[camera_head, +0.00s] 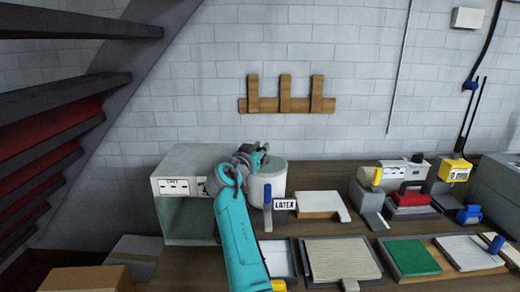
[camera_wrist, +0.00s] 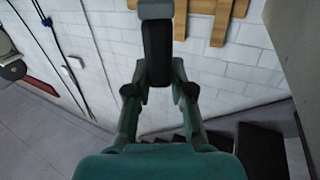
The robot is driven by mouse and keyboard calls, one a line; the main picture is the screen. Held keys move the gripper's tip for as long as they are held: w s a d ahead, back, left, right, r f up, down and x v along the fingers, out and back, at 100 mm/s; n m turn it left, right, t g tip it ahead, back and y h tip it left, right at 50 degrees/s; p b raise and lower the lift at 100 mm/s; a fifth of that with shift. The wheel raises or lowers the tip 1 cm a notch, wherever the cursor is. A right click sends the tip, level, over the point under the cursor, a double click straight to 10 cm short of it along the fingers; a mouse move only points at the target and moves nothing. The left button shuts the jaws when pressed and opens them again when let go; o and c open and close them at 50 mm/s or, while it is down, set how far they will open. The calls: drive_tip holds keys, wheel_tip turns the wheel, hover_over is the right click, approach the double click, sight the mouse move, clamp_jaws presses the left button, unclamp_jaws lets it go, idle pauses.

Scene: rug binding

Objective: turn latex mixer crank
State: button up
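The latex mixer is a pale round pot (camera_head: 270,181) on the workbench, beside a small LATEX sign (camera_head: 284,204). My teal arm rises from the bottom and crosses in front of the pot's left side. My gripper (camera_head: 262,153) is at the pot's upper left, near its rim; I cannot tell whether it touches.
A grey open-fronted cabinet (camera_head: 168,215) stands left of the pot. Trays with a green pad (camera_head: 413,258) and pale pads lie in front and to the right. A machine with yellow parts (camera_head: 393,175) stands further right. A wooden rack (camera_head: 287,104) hangs on the brick wall.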

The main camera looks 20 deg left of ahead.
drive_tip(key=o, duration=0.4)
drive_tip(key=shift+f, duration=0.1)
wheel_tip(320, 180, up, 10)
idle(0.4)
